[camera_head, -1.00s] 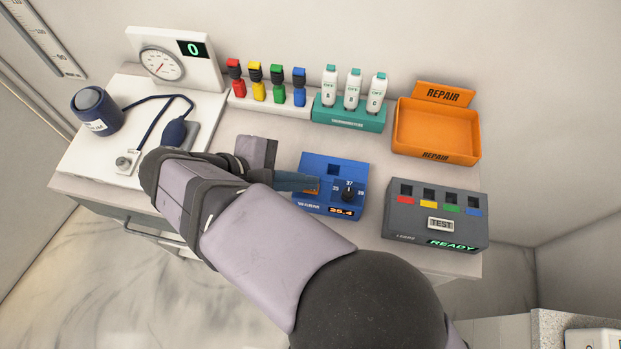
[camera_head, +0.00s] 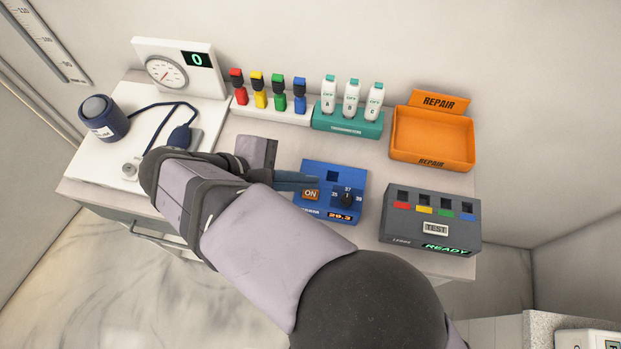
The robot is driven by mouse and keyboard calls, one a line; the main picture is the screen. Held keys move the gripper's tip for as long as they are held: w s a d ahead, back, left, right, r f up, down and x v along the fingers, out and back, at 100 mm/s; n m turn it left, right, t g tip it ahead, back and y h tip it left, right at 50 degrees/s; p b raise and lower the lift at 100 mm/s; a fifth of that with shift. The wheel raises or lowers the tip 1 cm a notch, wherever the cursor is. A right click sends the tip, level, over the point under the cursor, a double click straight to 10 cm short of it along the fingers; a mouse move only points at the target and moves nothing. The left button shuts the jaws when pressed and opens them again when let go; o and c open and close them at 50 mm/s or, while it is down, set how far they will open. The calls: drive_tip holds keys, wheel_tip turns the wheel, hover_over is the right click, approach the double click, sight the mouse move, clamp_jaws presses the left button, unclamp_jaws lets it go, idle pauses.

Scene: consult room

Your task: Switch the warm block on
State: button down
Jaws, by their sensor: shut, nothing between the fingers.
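The warm block (camera_head: 352,173) is a blue box on the counter. It has a square dark well, a black dial marked 35, 37 and 39, and a display (camera_head: 340,217) that reads about 29.3. Its orange ON switch (camera_head: 311,194) shows at the left of its top. My gripper (camera_head: 316,180) is shut and empty, with its fingertips over the left part of the block, just above the switch in the picture. I cannot tell whether the fingertips touch the block.
A grey test box (camera_head: 397,236) reading READY stands to the right. An orange repair tray (camera_head: 399,150) is behind it. A teal thermometer rack (camera_head: 375,126) and several coloured pieces in a white rack (camera_head: 243,111) stand along the wall. A blood pressure set (camera_head: 99,118) lies at left.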

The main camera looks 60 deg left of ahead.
sight(304, 196)
drive_tip(key=shift+r+p, duration=1.2)
drive_tip(key=shift+r, duration=0.5)
drive_tip(key=shift+f, duration=0.1)
drive_tip(key=w+d+f+m+g+h, duration=0.1)
drive_tip(key=w+d+m+g, duration=0.1)
drive_tip(key=w+d, duration=0.4)
drive_tip(key=w+d+f+m+g+h, duration=0.1)
drive_tip(key=w+d+m+g, duration=0.1)
drive_tip(key=w+d+m, duration=0.2)
drive_tip(key=w+d+f+m+g, duration=0.1)
drive_tip(key=w+d+m+g, duration=0.1)
drive_tip(key=w+d, duration=0.5)
drive_tip(key=shift+w+d+f+m+h, duration=0.15)
drive_tip(key=shift+w+d+m+h, duration=0.05)
drive_tip(key=shift+w+m, duration=0.25)
drive_tip(key=shift+w+d+f+m+h, duration=0.1)
drive_tip(key=shift+w+d+m+h, duration=0.1)
drive_tip(key=shift+w+m, duration=0.2)
drive_tip(key=d+f+m+g+y, duration=0.1)
drive_tip(key=d+f+m+y, duration=0.1)
drive_tip(key=d+m, duration=0.5)
drive_tip(key=d+f+m+g+y, duration=0.2)
drive_tip(key=d+m, duration=0.6)
drive_tip(key=d, duration=0.8)
drive_tip(key=shift+s+d, duration=0.4)
drive_tip(key=shift+f+m, duration=0.15)
drive_tip(key=shift+m, duration=0.1)
